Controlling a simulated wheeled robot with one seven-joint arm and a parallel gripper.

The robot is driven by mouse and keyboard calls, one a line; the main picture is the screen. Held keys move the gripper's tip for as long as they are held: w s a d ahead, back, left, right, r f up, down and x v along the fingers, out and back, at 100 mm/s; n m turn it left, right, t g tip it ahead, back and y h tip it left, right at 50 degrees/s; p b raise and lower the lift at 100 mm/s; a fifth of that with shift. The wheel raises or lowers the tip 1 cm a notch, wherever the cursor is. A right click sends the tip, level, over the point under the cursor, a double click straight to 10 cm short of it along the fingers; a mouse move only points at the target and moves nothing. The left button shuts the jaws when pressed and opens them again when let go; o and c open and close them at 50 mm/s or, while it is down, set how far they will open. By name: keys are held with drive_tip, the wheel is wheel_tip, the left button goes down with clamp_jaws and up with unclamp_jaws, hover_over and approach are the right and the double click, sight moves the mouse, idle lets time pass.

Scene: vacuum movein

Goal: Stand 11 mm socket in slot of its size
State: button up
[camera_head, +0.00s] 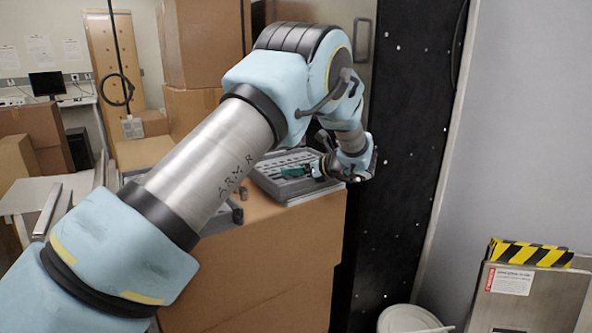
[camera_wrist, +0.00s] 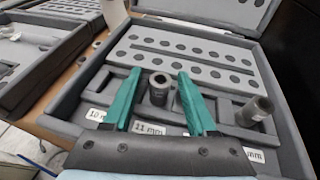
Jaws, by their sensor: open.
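My gripper (camera_wrist: 159,73) is open, with its two teal fingers either side of a dark grey socket (camera_wrist: 158,88). The socket looks upright in the slot behind the 11 mm label (camera_wrist: 149,129); its size marking cannot be read and its foot is partly hidden. I see no clear contact with the fingers. The grey socket case (camera_wrist: 62,108) lies open, with a row of slots at the front. In the head view my gripper (camera_head: 308,171) is low over the case (camera_head: 270,186), and the socket cannot be made out.
Another socket (camera_wrist: 254,110) stands at the right slots, by a partly hidden label. A 10 mm label (camera_wrist: 96,115) is at left. A perforated panel (camera_wrist: 190,62) lies behind. A second grey case (camera_wrist: 35,55) is at left.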

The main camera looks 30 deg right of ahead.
drive_tip(key=shift+r, duration=0.1)
drive_tip(key=shift+s+d+r, duration=0.1)
drive_tip(key=shift+s, duration=0.1)
drive_tip(key=b+v, duration=0.3)
drive_tip(key=v, duration=0.8)
drive_tip(key=shift+s+b, duration=0.25)
drive_tip(key=shift+b, duration=0.05)
drive_tip(key=shift+d+r, duration=0.1)
drive_tip(key=shift+r, duration=0.05)
drive_tip(key=shift+s, duration=0.1)
